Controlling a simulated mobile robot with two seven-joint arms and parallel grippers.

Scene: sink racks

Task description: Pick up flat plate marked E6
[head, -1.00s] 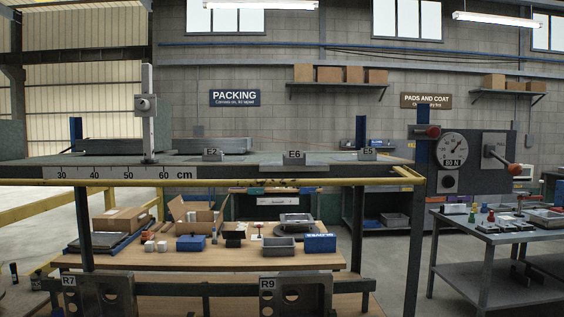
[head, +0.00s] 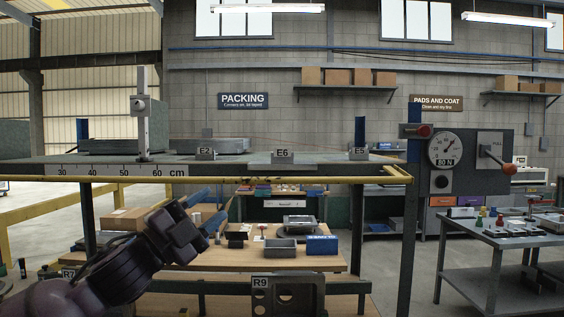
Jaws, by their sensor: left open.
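The E6 label block (head: 282,154) stands at the front edge of the raised grey shelf (head: 230,170). A thin light flat piece lies under the label at the edge; I cannot tell whether it is the plate itself. My left gripper (head: 212,225) is open and empty, reaching up from the lower left in front of the bench. It is below the shelf and to the left of E6, well apart from it. It hides part of the bench and of the R7 plate. My right gripper is out of view.
Labels E2 (head: 206,153) and E5 (head: 358,149) flank E6. A yellow rail (head: 250,180) runs along the shelf front. A metal post (head: 143,115) stands at left on the ruler edge. The R9 plate (head: 288,297) is below. A blue box (head: 322,245) sits on the wooden bench.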

